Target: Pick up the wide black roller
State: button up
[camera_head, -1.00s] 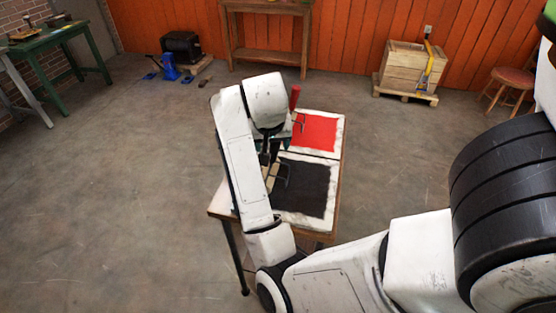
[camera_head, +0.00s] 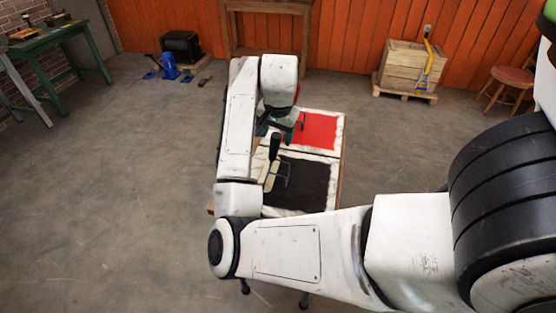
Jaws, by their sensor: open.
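A roller with an upright black handle (camera_head: 274,146), a pale part and a dark wire frame stands at the left edge of the black ink slab (camera_head: 303,184). I take it for the wide black roller; its width is hard to judge. My gripper (camera_head: 263,128) is a small dark shape under my white wrist, mostly hidden by it. It is open, just above and behind the black handle in the picture. I cannot tell whether they touch. A second roller's dark frame (camera_head: 302,121) shows at the red ink slab (camera_head: 320,130), its handle mostly hidden by my wrist.
The slabs lie on a small table, its left side mostly hidden by my arm. Further back stand a wooden bench (camera_head: 266,7), a crate (camera_head: 408,67) on a pallet, a stool (camera_head: 507,84) and a green table (camera_head: 48,40). The floor at left is clear.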

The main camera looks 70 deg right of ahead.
aim_at(275, 144)
jog(key=shift+p+x, duration=0.6)
jog(key=shift+x, duration=2)
jog(key=shift+w, duration=0.1)
jog(key=c, duration=1)
